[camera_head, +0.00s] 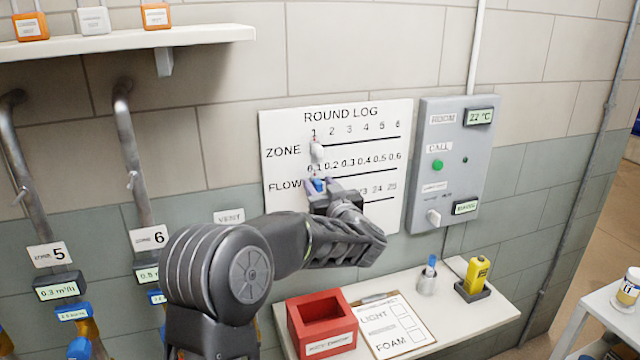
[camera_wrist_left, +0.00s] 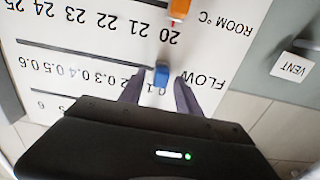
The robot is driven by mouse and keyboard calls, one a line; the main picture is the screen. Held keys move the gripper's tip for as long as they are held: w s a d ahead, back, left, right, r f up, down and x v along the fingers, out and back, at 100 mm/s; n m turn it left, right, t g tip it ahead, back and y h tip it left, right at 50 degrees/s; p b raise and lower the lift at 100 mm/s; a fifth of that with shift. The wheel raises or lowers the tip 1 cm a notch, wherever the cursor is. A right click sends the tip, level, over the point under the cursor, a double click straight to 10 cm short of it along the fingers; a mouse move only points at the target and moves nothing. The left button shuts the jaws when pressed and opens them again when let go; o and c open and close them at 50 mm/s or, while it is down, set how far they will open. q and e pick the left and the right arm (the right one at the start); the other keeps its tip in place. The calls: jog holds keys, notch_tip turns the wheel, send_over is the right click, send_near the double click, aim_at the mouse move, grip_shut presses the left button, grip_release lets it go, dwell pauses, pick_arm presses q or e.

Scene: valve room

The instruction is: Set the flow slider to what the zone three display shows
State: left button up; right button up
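The blue flow slider (camera_head: 318,186) is at the left end of the FLOW row on the round log board (camera_head: 393,222), near 0.1. It also shows in the upside-down left wrist view (camera_wrist_left: 161,75). My left gripper (camera_head: 317,184) is at the board, its two fingers (camera_wrist_left: 159,86) on either side of the blue slider with small gaps, so it looks open. I cannot tell its exact depth. The zone three display is not in view; only the zone 5 display (camera_head: 57,291) and part of the zone 6 display (camera_head: 148,275) show. My right gripper is not in view.
The white zone slider (camera_head: 316,150) is at 1 above the blue one. An orange slider (camera_wrist_left: 179,9) is near 20 on the ROOM row. A grey control panel (camera_head: 455,150) hangs to the right. Below, a bench (camera_head: 475,312) carries a red box (camera_head: 322,325) and a clipboard (camera_head: 397,329).

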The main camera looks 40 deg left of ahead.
pick_arm(q)
jog(key=shift+c, duration=0.2)
grip_shut()
dwell(1.2)
